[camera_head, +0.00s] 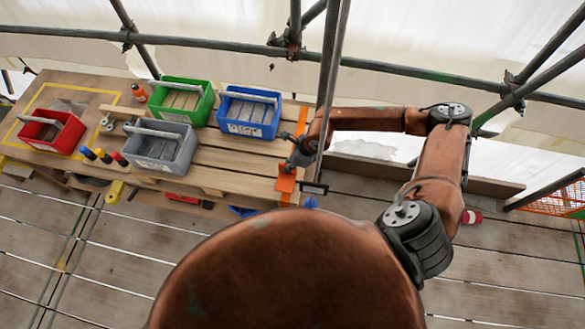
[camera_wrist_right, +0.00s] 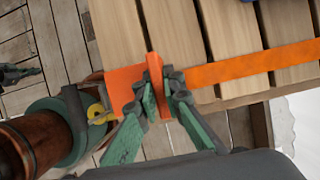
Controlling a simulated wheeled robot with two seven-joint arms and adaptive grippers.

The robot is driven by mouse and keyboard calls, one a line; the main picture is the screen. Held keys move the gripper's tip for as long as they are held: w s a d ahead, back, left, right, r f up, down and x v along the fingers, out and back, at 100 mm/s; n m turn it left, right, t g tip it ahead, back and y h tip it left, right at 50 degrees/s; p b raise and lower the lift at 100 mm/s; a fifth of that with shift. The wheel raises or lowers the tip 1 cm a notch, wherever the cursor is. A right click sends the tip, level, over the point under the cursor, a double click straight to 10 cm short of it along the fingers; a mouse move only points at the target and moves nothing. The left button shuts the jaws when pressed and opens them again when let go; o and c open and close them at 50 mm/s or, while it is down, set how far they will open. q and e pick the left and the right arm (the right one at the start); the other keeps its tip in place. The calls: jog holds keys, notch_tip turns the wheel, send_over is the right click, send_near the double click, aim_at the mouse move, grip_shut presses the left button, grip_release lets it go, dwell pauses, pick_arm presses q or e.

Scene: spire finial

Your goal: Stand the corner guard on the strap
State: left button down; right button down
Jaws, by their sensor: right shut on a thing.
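The orange strap (camera_wrist_right: 250,65) runs flat across the slats of the wooden pallet in the right wrist view; in the head view it shows at the pallet's right end (camera_head: 302,120). My right gripper (camera_wrist_right: 160,85) is shut on an upright orange piece, which I take for the corner guard (camera_wrist_right: 154,88). A wider flat orange face (camera_wrist_right: 122,82) adjoins it on the left, and I cannot tell whether it belongs to the guard or the strap. The guard's lower edge is partly hidden by the fingers, so contact with the strap is unclear.
Green (camera_head: 182,100), blue (camera_head: 248,112), grey (camera_head: 160,148) and red (camera_head: 52,132) bins stand on the wooden work surface to the left. Scaffold tubes (camera_head: 200,42) cross behind, and an upright tube passes close to my right wrist. Bare slats lie between the bins and strap.

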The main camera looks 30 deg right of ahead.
aim_at(286, 178)
jog(key=shift+s+d+f, duration=0.1)
jog(key=shift+d+f, duration=0.2)
notch_tip(286, 178, down, 3)
jog(key=shift+d+f+p, duration=0.15)
jog(key=shift+f+p, duration=0.05)
jog(key=shift+p, duration=0.65)
jog(key=shift+f, duration=0.1)
jog(key=c, duration=2.1)
grip_release()
